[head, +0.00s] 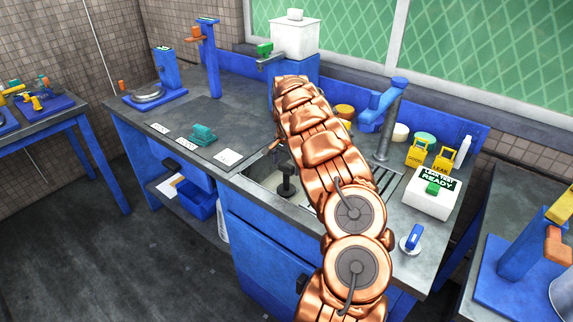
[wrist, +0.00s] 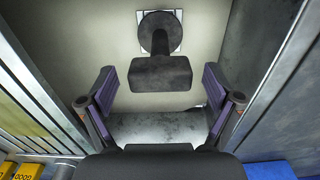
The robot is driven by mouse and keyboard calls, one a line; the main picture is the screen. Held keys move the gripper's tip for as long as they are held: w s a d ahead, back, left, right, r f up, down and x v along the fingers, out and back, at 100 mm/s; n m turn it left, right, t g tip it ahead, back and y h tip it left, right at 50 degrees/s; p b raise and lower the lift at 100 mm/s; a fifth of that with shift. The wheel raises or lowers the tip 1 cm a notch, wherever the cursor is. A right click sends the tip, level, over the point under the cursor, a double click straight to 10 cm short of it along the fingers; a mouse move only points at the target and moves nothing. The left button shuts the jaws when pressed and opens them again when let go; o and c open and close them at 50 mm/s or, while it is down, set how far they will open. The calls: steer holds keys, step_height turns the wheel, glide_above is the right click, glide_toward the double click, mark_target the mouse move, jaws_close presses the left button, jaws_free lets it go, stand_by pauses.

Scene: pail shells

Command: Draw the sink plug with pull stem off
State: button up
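The dark sink plug (head: 286,182) stands upright in the sink basin (head: 262,176), left of my arm in the head view. In the wrist view, the plug's round base (wrist: 160,22) sits over a pale square plate, and the blocky top of its pull stem (wrist: 160,74) faces me. My gripper (wrist: 159,78) is open, with one finger on each side of the stem top. Gaps show on both sides and neither finger touches it. I cannot tell how deep the stem top lies between the fingers. The head view hides most of my gripper behind my arm.
The basin's walls stand close on both sides. A ribbed drainboard (head: 386,184) and a blue-grey faucet (head: 388,120) are right of my arm. A white box marked READY (head: 432,200) and yellow tags (head: 417,153) stand farther right. The counter left of the sink holds a teal item (head: 203,135).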

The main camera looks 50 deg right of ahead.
steer(key=c, duration=1.3)
steer(key=shift+r, duration=2.5)
steer(key=shift+c, duration=0.2)
